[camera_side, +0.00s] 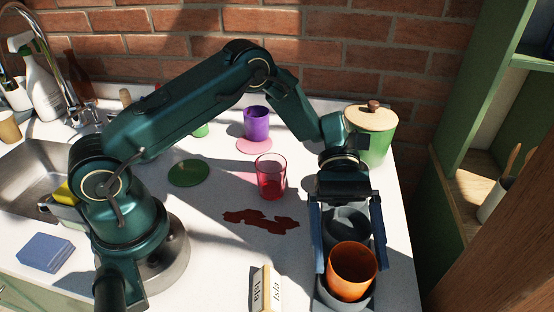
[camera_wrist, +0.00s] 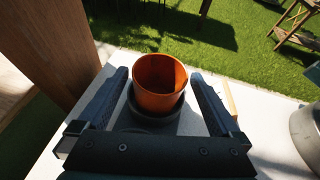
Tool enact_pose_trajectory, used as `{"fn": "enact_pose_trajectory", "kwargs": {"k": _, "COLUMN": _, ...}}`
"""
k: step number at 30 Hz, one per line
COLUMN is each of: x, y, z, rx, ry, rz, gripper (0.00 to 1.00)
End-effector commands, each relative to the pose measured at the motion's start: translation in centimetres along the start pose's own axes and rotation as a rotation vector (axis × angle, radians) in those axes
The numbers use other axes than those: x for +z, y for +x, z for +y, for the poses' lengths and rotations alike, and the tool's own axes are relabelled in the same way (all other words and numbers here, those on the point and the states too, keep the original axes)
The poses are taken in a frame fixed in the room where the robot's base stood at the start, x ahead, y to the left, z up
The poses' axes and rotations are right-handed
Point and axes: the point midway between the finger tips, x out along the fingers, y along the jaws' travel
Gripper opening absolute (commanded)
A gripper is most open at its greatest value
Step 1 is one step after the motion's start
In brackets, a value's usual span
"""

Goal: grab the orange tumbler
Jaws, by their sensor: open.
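The orange tumbler (camera_side: 352,271) stands upright at the front right of the counter, in or on a dark grey round dish (camera_side: 326,295). In the wrist view the tumbler (camera_wrist: 160,84) sits upright and empty, with the dark dish (camera_wrist: 150,119) under it. My gripper (camera_side: 348,270) is open, pointing down toward the tumbler. In the wrist view its two fingers (camera_wrist: 159,88) lie to the left and right of the tumbler, with gaps on both sides. I cannot tell whether the fingertips reach past its middle.
A dark grey cup (camera_side: 347,225) stands just behind the tumbler, between my fingers in the side view. A name sign (camera_side: 265,290) stands to the left. A red glass (camera_side: 271,177), purple cup (camera_side: 256,124) and lidded green pot (camera_side: 371,135) are farther back. A dark red spill (camera_side: 262,221) marks the counter.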

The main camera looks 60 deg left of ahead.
Motion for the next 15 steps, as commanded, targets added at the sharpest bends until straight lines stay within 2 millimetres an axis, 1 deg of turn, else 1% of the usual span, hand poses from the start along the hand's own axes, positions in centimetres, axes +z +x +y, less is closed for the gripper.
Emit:
{"fn": "enact_pose_trajectory", "kwargs": {"k": 1, "x": 0.1, "y": 0.8, "z": -0.1, "rx": -0.003, "ry": 0.000, "rz": -0.002, "gripper": 1.00}}
{"fn": "enact_pose_trajectory", "kwargs": {"k": 4, "x": 0.0, "y": 1.7, "z": 0.0, "rx": 0.000, "ry": -0.001, "rz": -0.001, "gripper": 1.00}}
{"fn": "enact_pose_trajectory", "kwargs": {"k": 7, "x": 0.0, "y": 2.1, "z": 0.0, "rx": 0.002, "ry": 0.000, "rz": 0.000, "gripper": 1.00}}
{"fn": "enact_pose_trajectory", "kwargs": {"k": 12, "x": 0.0, "y": 2.0, "z": 0.0, "rx": 0.003, "ry": 0.001, "rz": 0.000, "gripper": 1.00}}
{"fn": "enact_pose_trajectory", "kwargs": {"k": 13, "x": 0.0, "y": 2.0, "z": 0.0, "rx": 0.003, "ry": 0.000, "rz": 0.000, "gripper": 0.96}}
{"fn": "enact_pose_trajectory", "kwargs": {"k": 14, "x": 0.0, "y": 2.0, "z": 0.0, "rx": 0.003, "ry": 0.000, "rz": 0.000, "gripper": 0.85}}
{"fn": "enact_pose_trajectory", "kwargs": {"k": 15, "x": 0.0, "y": 2.0, "z": 0.0, "rx": 0.003, "ry": 0.000, "rz": 0.000, "gripper": 0.69}}
